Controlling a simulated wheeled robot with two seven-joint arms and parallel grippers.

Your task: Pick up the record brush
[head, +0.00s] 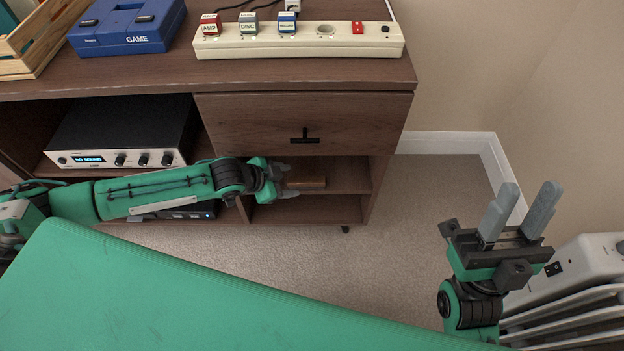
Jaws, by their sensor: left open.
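The record brush appears as a small brown wooden bar (308,183) on the shelf below the drawer at the right side of the cabinet. My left gripper (287,181) reaches in from the left, with its grey fingers apart at the bar's left end. The bar's left end is partly hidden by the gripper, and I cannot tell whether the fingers touch it. My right gripper (520,210) is open and empty, pointing up over the floor at the right, well away from the brush.
A closed drawer (260,112) with a black handle is above the shelf. An amplifier (128,130) stands in the left compartment. A power strip (345,43) with labelled plugs and a blue game console (127,27) are on top. A white radiator (577,290) stands at right.

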